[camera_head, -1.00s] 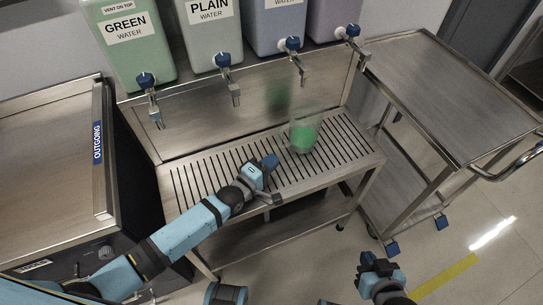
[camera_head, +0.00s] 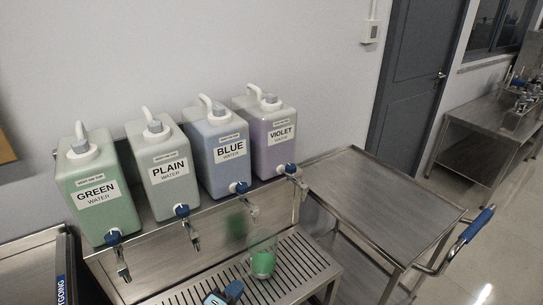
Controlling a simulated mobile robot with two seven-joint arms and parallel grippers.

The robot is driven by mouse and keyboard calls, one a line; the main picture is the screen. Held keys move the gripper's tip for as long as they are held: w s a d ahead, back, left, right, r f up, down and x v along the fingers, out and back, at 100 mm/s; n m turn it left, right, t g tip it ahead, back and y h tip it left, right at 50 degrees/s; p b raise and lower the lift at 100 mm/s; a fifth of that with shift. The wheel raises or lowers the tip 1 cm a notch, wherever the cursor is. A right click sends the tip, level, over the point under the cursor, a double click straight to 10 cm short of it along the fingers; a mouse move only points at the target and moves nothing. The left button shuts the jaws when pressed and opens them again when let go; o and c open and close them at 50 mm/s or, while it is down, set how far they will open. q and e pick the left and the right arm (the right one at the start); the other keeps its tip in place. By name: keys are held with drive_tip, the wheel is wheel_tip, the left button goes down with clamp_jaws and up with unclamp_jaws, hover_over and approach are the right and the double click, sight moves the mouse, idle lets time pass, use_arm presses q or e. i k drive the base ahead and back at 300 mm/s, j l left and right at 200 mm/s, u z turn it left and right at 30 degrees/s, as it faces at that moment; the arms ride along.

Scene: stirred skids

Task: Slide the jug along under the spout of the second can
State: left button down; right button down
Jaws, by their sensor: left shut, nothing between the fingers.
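A clear jug (camera_head: 262,258) with green liquid in its lower part stands on the slotted drip tray (camera_head: 188,297). It is below and slightly right of the blue can's tap (camera_head: 244,197). The plain water can (camera_head: 170,182), second from the left, has its tap (camera_head: 187,224) to the left of the jug. My left gripper (camera_head: 231,293) shows only in part at the bottom edge, in front and left of the jug. It is shut and empty, apart from the jug. My right gripper is out of view.
Green (camera_head: 97,212), blue (camera_head: 210,165) and violet (camera_head: 270,155) cans stand with the plain can on the shelf behind the tray. A steel cart (camera_head: 385,195) stands at the right.

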sight(262, 243)
drive_tip(key=k+l, duration=0.7)
